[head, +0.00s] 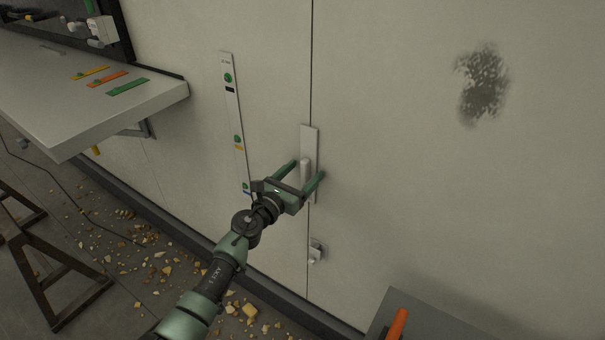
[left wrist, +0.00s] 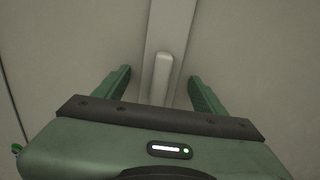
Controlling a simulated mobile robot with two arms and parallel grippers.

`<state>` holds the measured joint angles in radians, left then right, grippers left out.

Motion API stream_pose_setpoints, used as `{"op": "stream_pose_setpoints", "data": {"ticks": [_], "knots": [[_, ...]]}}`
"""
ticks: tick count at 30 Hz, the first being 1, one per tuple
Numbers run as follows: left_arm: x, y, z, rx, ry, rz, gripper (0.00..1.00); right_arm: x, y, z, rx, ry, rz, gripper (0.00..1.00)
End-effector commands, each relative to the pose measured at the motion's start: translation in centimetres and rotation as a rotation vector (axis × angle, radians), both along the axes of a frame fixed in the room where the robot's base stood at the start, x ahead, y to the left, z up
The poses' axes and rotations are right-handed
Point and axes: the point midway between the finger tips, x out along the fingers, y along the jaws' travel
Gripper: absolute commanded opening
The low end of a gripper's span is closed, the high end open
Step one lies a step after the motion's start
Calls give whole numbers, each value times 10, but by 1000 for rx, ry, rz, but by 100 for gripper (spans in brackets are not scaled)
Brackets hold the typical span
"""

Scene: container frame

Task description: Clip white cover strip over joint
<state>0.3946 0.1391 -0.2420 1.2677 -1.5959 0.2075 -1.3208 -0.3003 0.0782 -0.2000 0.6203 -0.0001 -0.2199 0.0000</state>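The white cover strip (head: 310,142) stands upright against the pale wall, in line with the dark vertical joint (head: 311,60). The joint shows above and below it. The strip also shows in the left wrist view (left wrist: 174,22), with a raised white grip block (left wrist: 162,72) on its face. My left gripper (head: 308,168) is open, with one green finger on each side of the block. In the left wrist view, gaps show between the block and both fingers. Whether the strip is fully seated cannot be told. My right gripper is not in view.
A marked gauge strip (head: 233,105) with green dots is on the wall to the left. A shelf (head: 150,100) with coloured strips juts out farther left. A metal fitting (head: 316,252) sits below the cover strip. An orange object (head: 397,324) is at lower right. Rubble litters the floor.

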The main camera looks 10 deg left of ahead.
Motion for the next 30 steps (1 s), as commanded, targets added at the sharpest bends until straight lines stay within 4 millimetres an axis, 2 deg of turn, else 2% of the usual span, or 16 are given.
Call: {"op": "stream_pose_setpoints", "data": {"ticks": [9,21,28,30], "knots": [[-4,2,0,1,1,0,70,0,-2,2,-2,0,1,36],[-61,25,-1,3,1,0,70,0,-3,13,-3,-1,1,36],[-73,30,-1,-2,2,1,70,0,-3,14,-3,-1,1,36],[-73,31,-7,-23,19,6,70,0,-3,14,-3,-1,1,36]]}}
